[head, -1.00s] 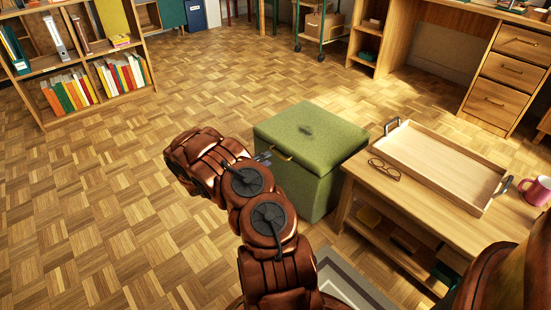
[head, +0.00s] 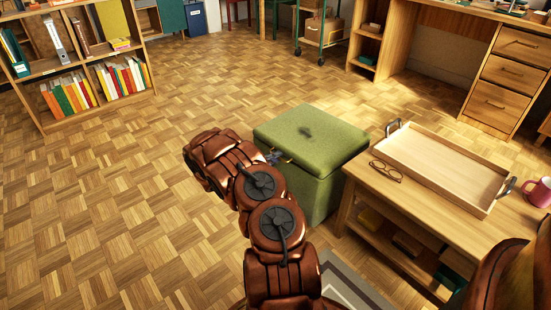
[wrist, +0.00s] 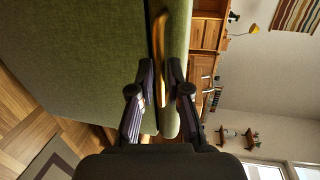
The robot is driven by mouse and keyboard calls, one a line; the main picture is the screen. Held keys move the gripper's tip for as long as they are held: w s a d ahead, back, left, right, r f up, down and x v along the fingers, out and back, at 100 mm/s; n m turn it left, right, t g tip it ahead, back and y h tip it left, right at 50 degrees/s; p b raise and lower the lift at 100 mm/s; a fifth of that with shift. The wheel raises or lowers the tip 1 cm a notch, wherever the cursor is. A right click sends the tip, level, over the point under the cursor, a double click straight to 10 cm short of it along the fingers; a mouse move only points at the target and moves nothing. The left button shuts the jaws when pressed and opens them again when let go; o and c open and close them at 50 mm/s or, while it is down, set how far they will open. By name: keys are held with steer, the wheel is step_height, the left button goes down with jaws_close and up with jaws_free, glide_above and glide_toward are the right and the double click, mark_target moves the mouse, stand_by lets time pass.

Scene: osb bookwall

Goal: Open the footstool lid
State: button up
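The green footstool (head: 318,198) stands on the floor left of the low wooden table. Its padded green lid (head: 325,137) lies flat on top and looks shut, with a dark patch on it. A thin brass handle sits on the lid's front edge; in the wrist view the handle (wrist: 160,55) runs between my fingers. My gripper (head: 274,156) is at the front edge by the handle, partly hidden by my arm. In the wrist view my gripper (wrist: 162,68) has its fingers apart, one on each side of the handle, with visible gaps.
The low wooden table (head: 412,206) stands close on the right, with a wooden tray (head: 440,160), glasses (head: 386,171) and a pink mug (head: 537,191). A bookshelf (head: 85,60) is at the back left, a desk (head: 500,75) at the back right. The floor behind the footstool is clear.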

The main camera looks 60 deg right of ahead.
jaws_close()
stand_by(0.3)
